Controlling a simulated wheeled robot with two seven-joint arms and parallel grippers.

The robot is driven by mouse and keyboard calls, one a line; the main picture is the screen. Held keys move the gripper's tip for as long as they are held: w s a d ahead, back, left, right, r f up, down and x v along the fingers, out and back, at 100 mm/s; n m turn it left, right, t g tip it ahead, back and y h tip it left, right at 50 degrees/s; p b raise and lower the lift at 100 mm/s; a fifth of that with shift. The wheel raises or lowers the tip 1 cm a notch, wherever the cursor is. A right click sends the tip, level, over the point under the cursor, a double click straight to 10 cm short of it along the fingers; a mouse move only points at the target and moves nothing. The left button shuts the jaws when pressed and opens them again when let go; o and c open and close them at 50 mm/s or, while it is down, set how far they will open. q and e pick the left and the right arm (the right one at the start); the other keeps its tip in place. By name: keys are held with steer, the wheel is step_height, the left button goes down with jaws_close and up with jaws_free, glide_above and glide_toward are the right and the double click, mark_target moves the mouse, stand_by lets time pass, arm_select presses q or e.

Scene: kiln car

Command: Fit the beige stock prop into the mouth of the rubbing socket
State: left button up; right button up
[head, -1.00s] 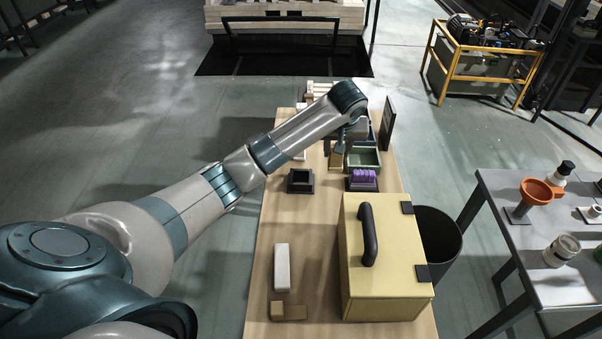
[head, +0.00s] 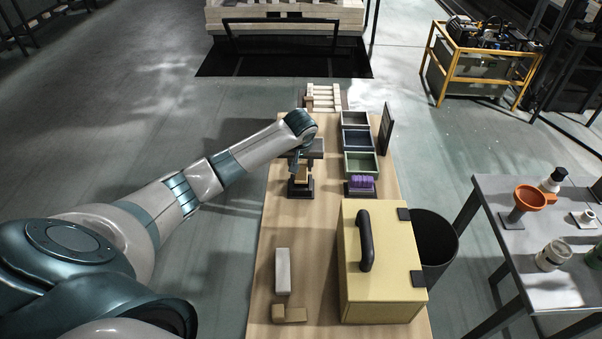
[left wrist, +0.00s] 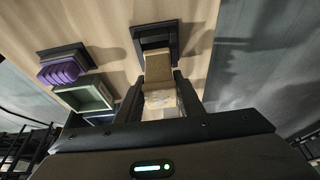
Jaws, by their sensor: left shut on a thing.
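The beige stock prop (head: 301,175) hangs from my left gripper (head: 303,162), which is shut on it. In the left wrist view the prop (left wrist: 158,68) shows between the two dark fingers of my left gripper (left wrist: 160,88), its end pointing at the black socket. That socket, taken as the rubbing socket (head: 300,192), stands on the table directly below the prop; it also shows in the left wrist view (left wrist: 157,30). The prop's end overlaps the socket's mouth in the picture. I cannot tell whether it is inside or just above. My right gripper is not in view.
A black holder with a purple ribbed piece (head: 361,182) stands to the right, in front of a green tray (head: 361,165). A beige box with a handle (head: 380,275) fills the table's near right. A pale block (head: 283,270) lies near left. The table's middle is clear.

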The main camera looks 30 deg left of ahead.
mark_target(301, 173)
arm_select(q)
steer(key=shift+f, duration=0.2)
step_height(301, 173, down, 3)
steer(key=shift+r+p, duration=0.1)
steer(key=shift+p, duration=0.65)
steer(key=shift+f, duration=0.4)
steer(key=o, duration=1.1)
steer(key=shift+f, duration=0.1)
steer(key=shift+r, duration=0.2)
